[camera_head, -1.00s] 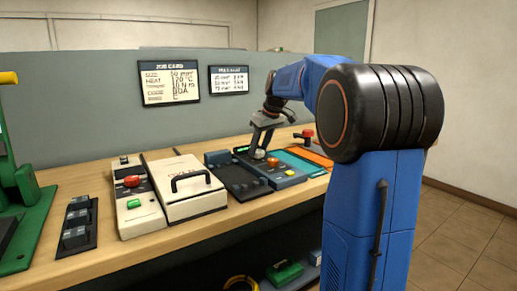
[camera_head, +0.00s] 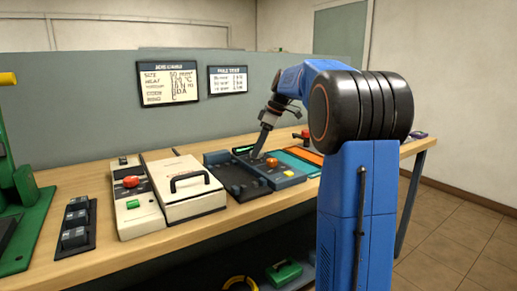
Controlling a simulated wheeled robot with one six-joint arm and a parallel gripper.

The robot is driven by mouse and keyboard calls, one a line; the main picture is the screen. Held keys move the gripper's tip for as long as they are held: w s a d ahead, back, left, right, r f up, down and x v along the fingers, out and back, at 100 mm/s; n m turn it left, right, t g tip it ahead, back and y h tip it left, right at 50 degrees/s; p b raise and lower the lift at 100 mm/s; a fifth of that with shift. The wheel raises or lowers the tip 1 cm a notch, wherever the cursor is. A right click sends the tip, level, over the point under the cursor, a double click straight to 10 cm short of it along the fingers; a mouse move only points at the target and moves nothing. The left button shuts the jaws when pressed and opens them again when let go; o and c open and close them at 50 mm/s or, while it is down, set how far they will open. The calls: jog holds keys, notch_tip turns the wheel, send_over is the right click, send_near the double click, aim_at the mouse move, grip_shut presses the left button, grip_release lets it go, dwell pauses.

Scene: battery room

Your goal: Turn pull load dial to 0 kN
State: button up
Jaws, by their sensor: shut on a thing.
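The dark instrument with a blue-grey front (camera_head: 286,181) lies flat on the bench right of centre. It has an orange-red knob (camera_head: 272,163) on its top. My gripper (camera_head: 257,155) points down onto the panel left of and behind that knob. It is shut on a small dial there, which the fingers mostly hide. The dial's marks and pointer cannot be read from here.
A dark tray-like unit (camera_head: 237,183) and a white case with a black handle (camera_head: 187,188) stand to the left. A teal mat (camera_head: 297,160) and a red-topped object (camera_head: 301,135) lie to the right. Two cards (camera_head: 169,83) hang on the partition.

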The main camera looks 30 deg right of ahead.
dwell(0.3)
jog(key=o, duration=1)
jog(key=shift+o, duration=0.2)
jog(key=shift+d+r, duration=0.1)
jog(key=v, duration=1.7)
jog(key=shift+r, duration=0.1)
